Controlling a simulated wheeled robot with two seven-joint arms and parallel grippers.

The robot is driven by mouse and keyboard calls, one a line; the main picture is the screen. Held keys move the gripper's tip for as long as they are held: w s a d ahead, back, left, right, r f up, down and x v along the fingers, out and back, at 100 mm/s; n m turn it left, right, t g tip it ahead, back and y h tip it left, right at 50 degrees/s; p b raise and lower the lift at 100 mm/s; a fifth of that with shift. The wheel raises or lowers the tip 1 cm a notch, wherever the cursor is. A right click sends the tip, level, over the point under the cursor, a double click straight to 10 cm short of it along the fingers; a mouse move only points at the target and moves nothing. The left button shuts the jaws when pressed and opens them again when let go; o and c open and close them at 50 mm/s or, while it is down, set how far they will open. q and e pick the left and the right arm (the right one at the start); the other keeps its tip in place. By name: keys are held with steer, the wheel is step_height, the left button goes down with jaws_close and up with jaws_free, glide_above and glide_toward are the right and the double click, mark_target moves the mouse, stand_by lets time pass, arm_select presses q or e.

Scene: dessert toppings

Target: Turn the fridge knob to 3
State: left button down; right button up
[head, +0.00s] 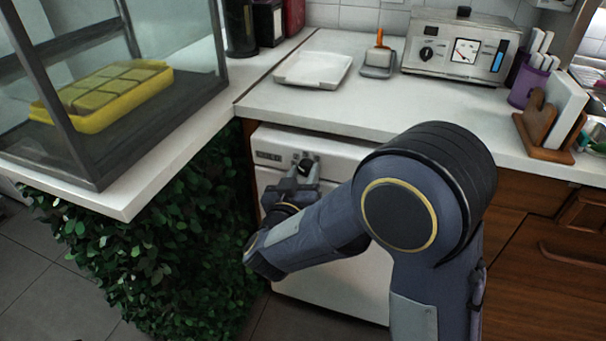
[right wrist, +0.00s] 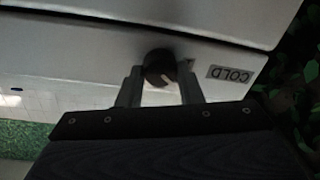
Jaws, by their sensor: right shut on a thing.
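The white fridge (head: 340,262) stands under the counter. Its black knob (head: 306,162) is on the upper front panel. The knob also shows in the right wrist view (right wrist: 159,68), with a pale pointer mark and a "COLD" label (right wrist: 231,74) beside it. My right gripper (head: 304,172) is at the knob, and in the wrist view its two fingers (right wrist: 160,85) are on either side of the knob, shut on it. The numbers around the knob are too small or hidden to read. My left gripper is not in view.
The counter (head: 330,110) above holds a white tray (head: 313,69), a machine with a dial (head: 457,50) and a wooden rack (head: 538,125). A glass case with a yellow tray (head: 100,118) stands left. Leafy hedge (head: 165,260) borders the fridge's left side.

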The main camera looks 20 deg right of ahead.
steer(key=m+b, duration=0.2)
steer(key=m, duration=0.2)
steer(key=shift+f+m+b, duration=0.25)
steer(key=shift+m+b, duration=0.05)
steer(key=shift+b, duration=0.1)
steer(key=shift+s+m+b, duration=0.1)
steer(key=shift+m+b, duration=1.2)
steer(key=shift+m, duration=0.8)
steer(key=o, duration=1)
steer(key=shift+r+h, duration=0.15)
steer(key=shift+h, duration=0.15)
